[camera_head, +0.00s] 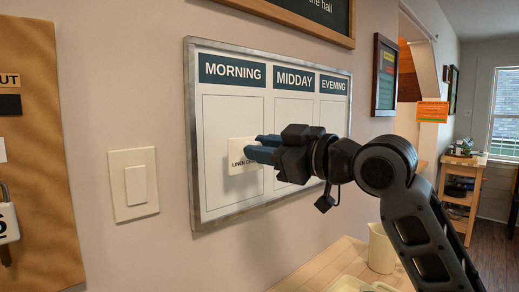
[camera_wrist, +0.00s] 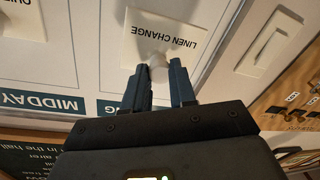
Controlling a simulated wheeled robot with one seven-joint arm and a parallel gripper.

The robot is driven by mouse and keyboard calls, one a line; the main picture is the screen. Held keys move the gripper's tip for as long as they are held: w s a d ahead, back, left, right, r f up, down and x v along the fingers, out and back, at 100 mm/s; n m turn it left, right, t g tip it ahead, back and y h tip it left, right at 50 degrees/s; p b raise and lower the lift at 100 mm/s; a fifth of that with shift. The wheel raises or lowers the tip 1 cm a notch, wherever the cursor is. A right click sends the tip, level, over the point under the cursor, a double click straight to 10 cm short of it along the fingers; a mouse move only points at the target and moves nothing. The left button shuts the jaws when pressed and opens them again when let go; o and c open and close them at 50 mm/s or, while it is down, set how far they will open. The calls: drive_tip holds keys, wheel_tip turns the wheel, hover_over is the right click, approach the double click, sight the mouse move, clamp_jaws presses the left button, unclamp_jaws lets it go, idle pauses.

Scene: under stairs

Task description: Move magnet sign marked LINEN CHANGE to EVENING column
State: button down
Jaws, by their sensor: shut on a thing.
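The LINEN CHANGE magnet sign (camera_head: 238,160) is a cream card in the MORNING column of the framed whiteboard (camera_head: 219,212). It also shows in the wrist view (camera_wrist: 150,42), upside down, with a pale round knob. My gripper (camera_head: 262,150) is in front of the sign, and its blue fingers are shut on the knob, as the wrist view (camera_wrist: 158,70) also shows. I cannot tell whether the card touches the board. The EVENING heading (camera_head: 333,87) is at the board's right end; the arm hides part of the area below it.
The MIDDAY heading (camera_head: 294,80) stands between the other two. Another cream card (camera_wrist: 14,12) shows at the wrist view's upper left edge. A light switch (camera_head: 134,185) is left of the board. A pitcher (camera_head: 382,248) stands on the surface below right.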

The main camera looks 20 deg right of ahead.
drive_tip(key=shift+v, duration=0.95)
drive_tip(key=shift+s+a, duration=0.1)
idle(0.5)
drive_tip(key=c, duration=1.4)
unclamp_jaws()
clamp_jaws()
